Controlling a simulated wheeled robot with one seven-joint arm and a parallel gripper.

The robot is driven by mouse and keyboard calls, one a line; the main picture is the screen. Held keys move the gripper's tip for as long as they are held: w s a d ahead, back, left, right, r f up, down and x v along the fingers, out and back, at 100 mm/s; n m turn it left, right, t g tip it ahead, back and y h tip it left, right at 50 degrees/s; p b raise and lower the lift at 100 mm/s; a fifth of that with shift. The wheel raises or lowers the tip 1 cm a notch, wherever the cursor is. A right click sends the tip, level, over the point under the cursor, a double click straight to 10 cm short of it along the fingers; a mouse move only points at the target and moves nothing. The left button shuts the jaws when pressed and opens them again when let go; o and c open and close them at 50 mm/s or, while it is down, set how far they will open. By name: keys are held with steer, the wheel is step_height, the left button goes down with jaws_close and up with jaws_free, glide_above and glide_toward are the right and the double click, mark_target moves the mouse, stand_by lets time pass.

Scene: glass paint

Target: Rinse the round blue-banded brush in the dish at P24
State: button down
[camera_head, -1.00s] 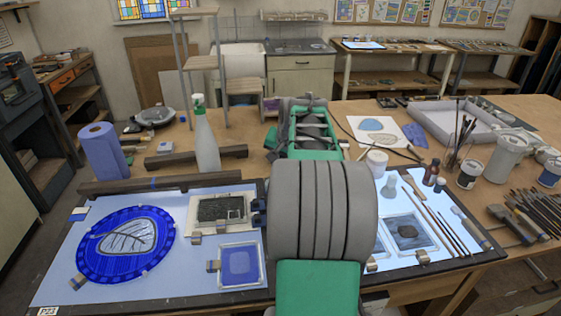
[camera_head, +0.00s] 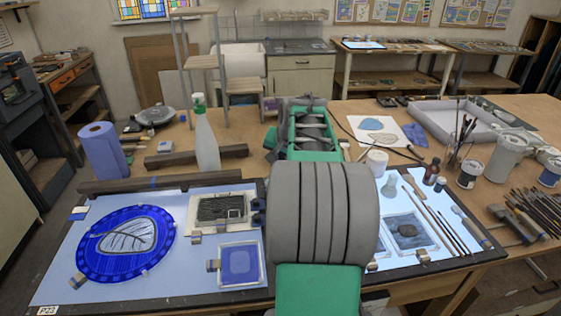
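My arm rises through the middle of the picture and its end is hidden, so my gripper and anything in it cannot be made out. Several thin brushes (camera_head: 428,204) lie slantwise on the lit right panel (camera_head: 465,251). I cannot tell which, if any, is round with a blue band. No P24 label can be read; a P23 label (camera_head: 48,311) marks the left panel's front corner. A square glass piece (camera_head: 428,246) with a dark patch lies on the right panel. I cannot pick out the rinsing dish for certain; my arm covers part of this area.
The left panel holds a blue round glass piece with a leaf (camera_head: 123,243), a dark tray (camera_head: 221,209) and a small blue pane (camera_head: 240,265). A spray bottle (camera_head: 206,145), dark bars, a white pot (camera_head: 377,162), a small brown bottle (camera_head: 432,172) and a brush jar (camera_head: 459,150) stand around.

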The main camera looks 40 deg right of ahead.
steer(key=shift+w+d, duration=0.3)
steer(key=shift+d, duration=0.25)
steer(key=shift+p, duration=0.3)
steer(key=shift+s+a, duration=0.2)
steer(key=shift+a, duration=0.15)
stand_by(0.5)
steer(key=shift+r, duration=0.1)
step_height(320, 180, up, 8)
steer(key=s+p, duration=0.1)
steer(key=p, duration=0.4)
steer(key=shift+d, duration=0.25)
